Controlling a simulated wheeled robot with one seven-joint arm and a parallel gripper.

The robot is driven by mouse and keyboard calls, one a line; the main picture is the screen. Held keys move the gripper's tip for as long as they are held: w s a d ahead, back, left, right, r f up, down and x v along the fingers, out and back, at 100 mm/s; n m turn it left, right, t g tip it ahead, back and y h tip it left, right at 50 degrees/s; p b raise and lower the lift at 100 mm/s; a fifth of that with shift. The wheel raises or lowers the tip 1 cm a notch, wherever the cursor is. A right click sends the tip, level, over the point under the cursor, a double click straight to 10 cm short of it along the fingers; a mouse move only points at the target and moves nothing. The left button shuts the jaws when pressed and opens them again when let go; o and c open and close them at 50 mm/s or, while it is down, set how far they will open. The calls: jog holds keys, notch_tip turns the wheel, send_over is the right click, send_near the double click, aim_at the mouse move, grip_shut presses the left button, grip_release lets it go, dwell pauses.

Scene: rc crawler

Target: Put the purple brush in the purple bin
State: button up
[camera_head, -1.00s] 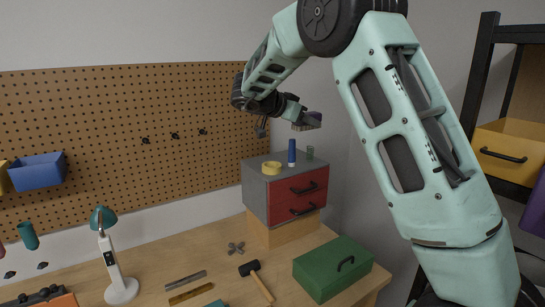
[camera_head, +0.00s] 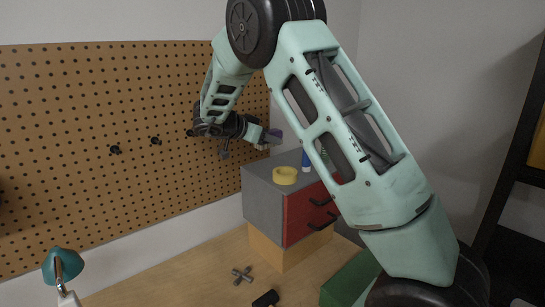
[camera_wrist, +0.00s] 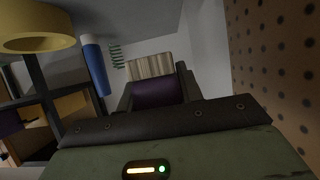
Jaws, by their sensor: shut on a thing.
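My gripper (camera_head: 266,142) is shut on the purple brush (camera_head: 275,134), near the pegboard and just above the back left of the grey cabinet top in the head view. In the wrist view the brush's purple body (camera_wrist: 155,93) sits between the dark fingers, with its pale striped bristles (camera_wrist: 150,66) pointing away from me. The purple bin is not in the head view now. A dark purple shape (camera_wrist: 10,122) at the left edge of the wrist view may be it, but I cannot tell.
A grey cabinet (camera_head: 262,187) with red drawers holds a yellow tape ring (camera_head: 285,175) and a blue marker (camera_head: 306,160). The pegboard (camera_head: 90,150) is close behind my gripper. A dark shelf frame (camera_head: 510,165) stands at the right. A green box (camera_head: 350,280) and teal lamp (camera_head: 62,265) are on the bench.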

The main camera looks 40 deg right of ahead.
aim_at(268, 164)
jog(key=shift+f+p, duration=0.75)
jog(key=shift+f, duration=2.2)
jog(key=shift+f, duration=0.1)
jog(key=o, duration=1)
